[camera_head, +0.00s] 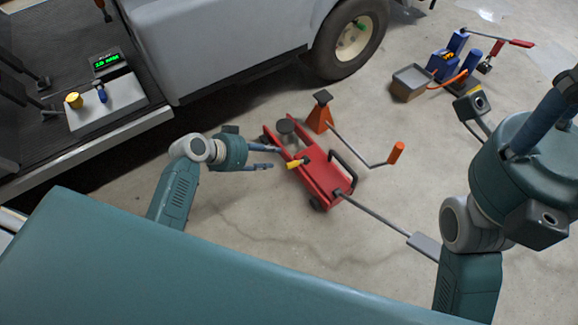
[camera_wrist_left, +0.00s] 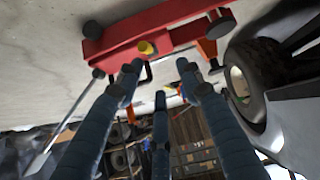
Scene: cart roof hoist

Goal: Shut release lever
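The red floor jack (camera_head: 325,180) stands on the concrete, with a round grey saddle and a long handle toward the lower right. Its yellow-tipped release lever (camera_head: 296,164) sticks out on the side facing my left gripper (camera_head: 273,157). That gripper is open and empty, with its fingertips just left of the lever and apparently apart from it. In the left wrist view the yellow tip (camera_wrist_left: 147,47) shows above the spread fingers (camera_wrist_left: 158,82), against the red jack body (camera_wrist_left: 150,33). My right gripper (camera_head: 556,100) is partly cut off at the right edge; its fingertips are unclear.
The vehicle wheel (camera_head: 349,38) is at the top. A grey tray (camera_head: 411,82) and blue equipment (camera_head: 444,64) stand at upper right. Floor left of the jack is clear.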

